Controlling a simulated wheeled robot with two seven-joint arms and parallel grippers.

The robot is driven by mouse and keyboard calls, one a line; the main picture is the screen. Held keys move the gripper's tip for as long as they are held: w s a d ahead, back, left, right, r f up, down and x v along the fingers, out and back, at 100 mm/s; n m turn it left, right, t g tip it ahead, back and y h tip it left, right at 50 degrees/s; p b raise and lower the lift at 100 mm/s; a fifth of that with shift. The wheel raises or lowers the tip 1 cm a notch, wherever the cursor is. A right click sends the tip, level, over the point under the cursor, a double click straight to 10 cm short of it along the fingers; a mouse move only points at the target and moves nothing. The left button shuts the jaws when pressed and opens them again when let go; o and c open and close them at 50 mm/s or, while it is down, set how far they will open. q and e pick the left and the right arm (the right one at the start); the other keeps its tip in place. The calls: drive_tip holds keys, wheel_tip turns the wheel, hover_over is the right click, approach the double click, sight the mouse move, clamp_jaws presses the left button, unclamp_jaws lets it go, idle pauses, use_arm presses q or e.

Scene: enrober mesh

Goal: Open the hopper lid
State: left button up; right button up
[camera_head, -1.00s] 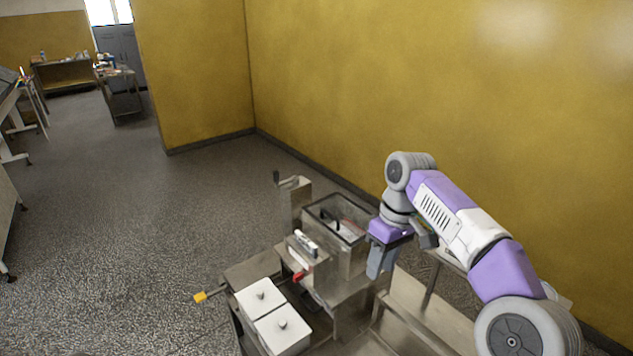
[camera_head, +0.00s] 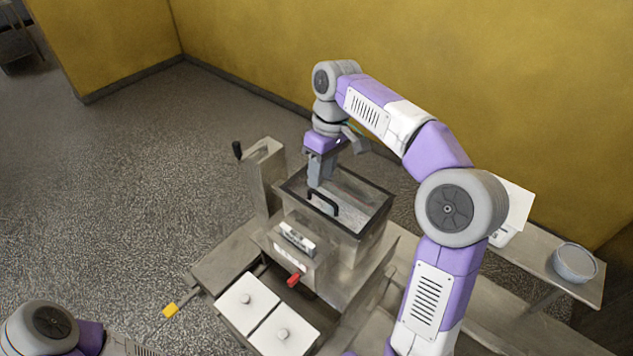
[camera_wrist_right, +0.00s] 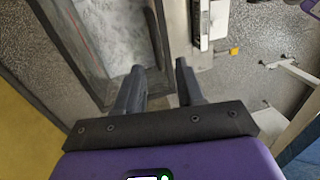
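The hopper (camera_head: 325,236) is a steel box on the machine. Its clear lid (camera_head: 352,205), with a black frame, lies flat over the top, and whitish contents show through. A black bar handle (camera_head: 323,199) stands on the lid's near side. My right gripper (camera_head: 316,184) points down just above the handle's left end. In the right wrist view the gripper (camera_wrist_right: 160,68) is open, and a dark bar that looks like the handle (camera_wrist_right: 157,38) lies in line with the gap between its fingers. Contact cannot be told. My left gripper is out of view.
A crank (camera_head: 262,150) on a steel post stands left of the hopper. A red lever (camera_head: 293,280) sticks out in front. Two white-lidded containers (camera_head: 247,302) sit at the near left. A bowl (camera_head: 575,264) stands on the right shelf. The wall rises behind.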

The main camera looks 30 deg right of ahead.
sight(317, 192)
drive_tip(key=f, duration=0.3)
drive_tip(key=shift+w+a+f, duration=0.15)
drive_tip(key=shift+a+f, duration=0.15)
drive_tip(key=shift+f, duration=0.25)
clamp_jaws()
